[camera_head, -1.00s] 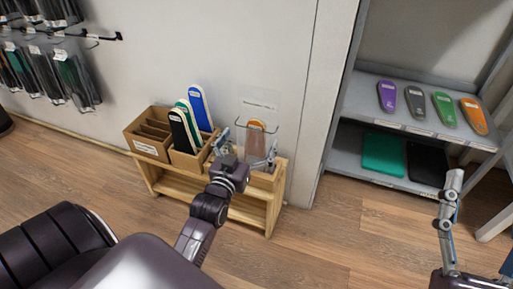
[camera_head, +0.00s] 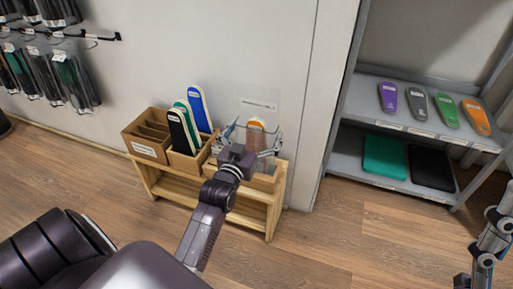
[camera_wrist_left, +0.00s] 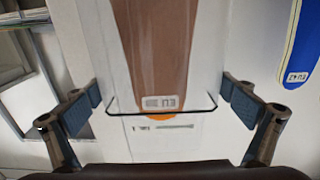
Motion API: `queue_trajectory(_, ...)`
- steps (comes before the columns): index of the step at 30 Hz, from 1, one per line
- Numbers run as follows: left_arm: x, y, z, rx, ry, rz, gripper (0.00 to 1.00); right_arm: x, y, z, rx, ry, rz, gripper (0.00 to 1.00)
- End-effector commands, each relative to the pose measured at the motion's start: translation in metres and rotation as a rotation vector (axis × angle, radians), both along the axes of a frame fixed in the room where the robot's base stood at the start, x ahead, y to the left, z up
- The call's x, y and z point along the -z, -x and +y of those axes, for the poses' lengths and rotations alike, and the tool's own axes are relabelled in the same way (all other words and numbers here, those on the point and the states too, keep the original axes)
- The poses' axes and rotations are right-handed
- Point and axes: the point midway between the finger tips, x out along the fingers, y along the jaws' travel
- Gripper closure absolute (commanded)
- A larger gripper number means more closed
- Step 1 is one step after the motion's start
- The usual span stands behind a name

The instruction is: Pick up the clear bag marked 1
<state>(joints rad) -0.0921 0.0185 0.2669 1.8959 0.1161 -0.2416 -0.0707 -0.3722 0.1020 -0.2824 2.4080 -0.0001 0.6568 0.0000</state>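The clear bag (camera_head: 244,137) stands upright at the right end of the wooden stand, against the wall, with a brown insole with an orange end inside. In the left wrist view the bag (camera_wrist_left: 205,60) shows upside down, with a dark rim and a small white label; I cannot make out a 1. My left gripper (camera_head: 250,143) is open at the bag, its fingers spread to either side. In the wrist view the fingers of this gripper (camera_wrist_left: 162,106) flank the bag's rim with small gaps. My right gripper (camera_head: 492,238) is partly in view at the lower right, away from the bag.
The wooden stand (camera_head: 255,212) also holds a cardboard box (camera_head: 147,148) and upright blue, green and black insoles. A grey shelf (camera_head: 345,163) with coloured insoles stands right. Packets (camera_head: 72,80) hang on the left wall. The floor before the stand is clear.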

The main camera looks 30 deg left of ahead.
Motion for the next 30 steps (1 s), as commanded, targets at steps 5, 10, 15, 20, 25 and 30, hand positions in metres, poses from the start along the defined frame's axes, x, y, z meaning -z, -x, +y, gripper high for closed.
queue_trajectory(5, 0.0, 0.0, 0.0, 0.0, 0.0, 0.0, 0.23, 0.0, 0.0, 0.0, 0.0, 0.0, 0.001, 0.36)
queue_trajectory(10, 0.0, 0.0, 0.0, 0.0, 0.0, 0.0, 0.42, 0.0, 0.0, 0.0, 0.0, 0.0, 0.001, 0.36)
queue_trajectory(15, -0.001, 0.0, 0.0, 0.0, 0.0, -0.002, 0.44, 0.0, 0.0, 0.0, 0.0, 0.0, 0.001, 0.36)
queue_trajectory(20, -0.002, 0.0, 0.0, 0.0, 0.0, -0.002, 0.44, 0.0, -0.001, 0.0, 0.001, 0.002, 0.004, 0.36)
queue_trajectory(25, -0.008, 0.0, 0.0, 0.0, 0.0, -0.002, 0.44, 0.004, -0.012, 0.003, 0.003, 0.016, 0.055, 0.36)
queue_trajectory(30, -0.018, 0.0, 0.0, 0.0, -0.001, -0.004, 0.44, 0.015, -0.032, 0.007, 0.009, 0.048, 0.158, 0.36)
